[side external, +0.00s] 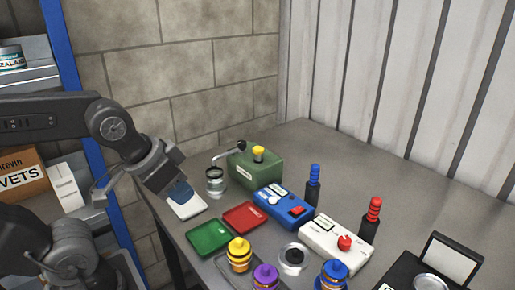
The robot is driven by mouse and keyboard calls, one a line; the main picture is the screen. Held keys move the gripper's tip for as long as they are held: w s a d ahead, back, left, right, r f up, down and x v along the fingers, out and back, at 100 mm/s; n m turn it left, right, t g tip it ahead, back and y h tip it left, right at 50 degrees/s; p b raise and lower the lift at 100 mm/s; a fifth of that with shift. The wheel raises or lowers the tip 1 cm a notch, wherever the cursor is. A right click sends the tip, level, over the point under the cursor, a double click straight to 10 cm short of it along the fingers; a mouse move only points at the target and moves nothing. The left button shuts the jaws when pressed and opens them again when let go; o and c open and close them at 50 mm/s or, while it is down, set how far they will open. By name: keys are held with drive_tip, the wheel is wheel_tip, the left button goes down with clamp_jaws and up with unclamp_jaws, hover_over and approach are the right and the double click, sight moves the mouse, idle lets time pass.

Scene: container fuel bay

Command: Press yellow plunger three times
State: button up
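A yellow plunger (258,152) stands up from the top of a green box (262,172) at the back of the table. A metal spout arm with a dark knob reaches left from this box, over a small glass jar (215,182). My gripper (183,197) points down over a white pad (187,207) at the table's left edge, left of the green box and apart from the plunger. Its fingers look dark bluish and small, and I cannot tell whether they are open or shut.
Red (244,217) and green (208,237) trays lie in front of the box. A blue device (284,203) and a white device with a red knob (335,240) stand to the right. Yellow-topped (239,254), purple-topped (265,278) and blue-topped (333,274) containers line the front. The back right is clear.

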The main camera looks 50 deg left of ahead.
clamp_jaws()
idle(1.2)
